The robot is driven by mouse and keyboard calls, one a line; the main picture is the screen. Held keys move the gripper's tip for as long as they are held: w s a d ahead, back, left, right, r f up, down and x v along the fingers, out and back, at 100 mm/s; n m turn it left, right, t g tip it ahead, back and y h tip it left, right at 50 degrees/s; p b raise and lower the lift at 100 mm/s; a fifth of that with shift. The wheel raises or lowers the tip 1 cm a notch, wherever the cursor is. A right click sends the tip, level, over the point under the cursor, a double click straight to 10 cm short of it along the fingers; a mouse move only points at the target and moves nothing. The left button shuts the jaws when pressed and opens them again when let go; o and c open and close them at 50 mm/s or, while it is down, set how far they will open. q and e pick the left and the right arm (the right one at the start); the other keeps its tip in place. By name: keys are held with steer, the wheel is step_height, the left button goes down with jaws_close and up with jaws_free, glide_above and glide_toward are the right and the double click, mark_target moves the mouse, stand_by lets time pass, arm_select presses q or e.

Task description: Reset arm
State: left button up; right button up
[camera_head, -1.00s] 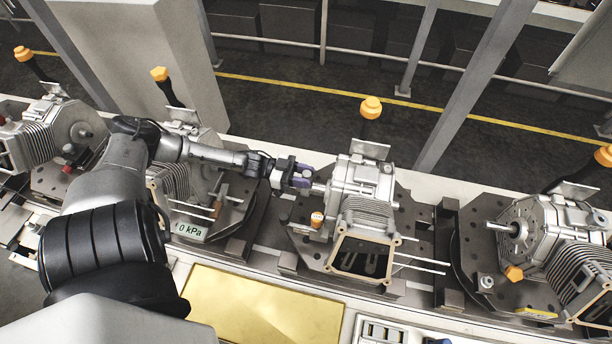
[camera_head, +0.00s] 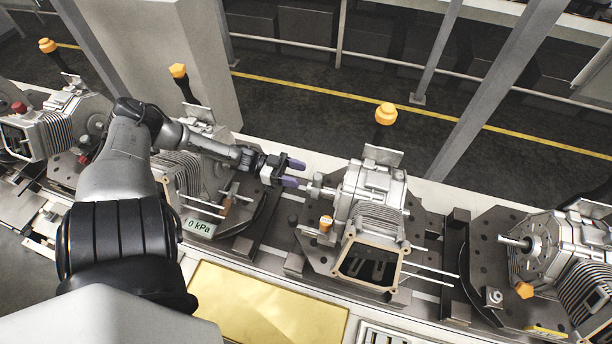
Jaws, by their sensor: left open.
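My left gripper (camera_head: 296,172) is in the upper middle of the head view, with purple-lined fingers. Its fingers are apart and nothing shows between them. It is just left of the shaft (camera_head: 316,190) that sticks out of the middle engine block (camera_head: 374,195), a small distance from it. My left arm (camera_head: 120,165) reaches in from the lower left. My right gripper does not show.
The middle block sits on a dark fixture plate (camera_head: 312,250). Other engine blocks stand at the right (camera_head: 560,250) and far left (camera_head: 45,135). Orange-capped posts (camera_head: 386,114) rise behind. A gold panel (camera_head: 265,305) lies in front. A grey pillar (camera_head: 175,60) stands behind the line.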

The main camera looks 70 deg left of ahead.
arm_select(q)
steer(key=shift+s+a, duration=0.4)
steer(key=shift+s, duration=0.05)
steer(key=shift+r, duration=0.1)
stand_by(0.4)
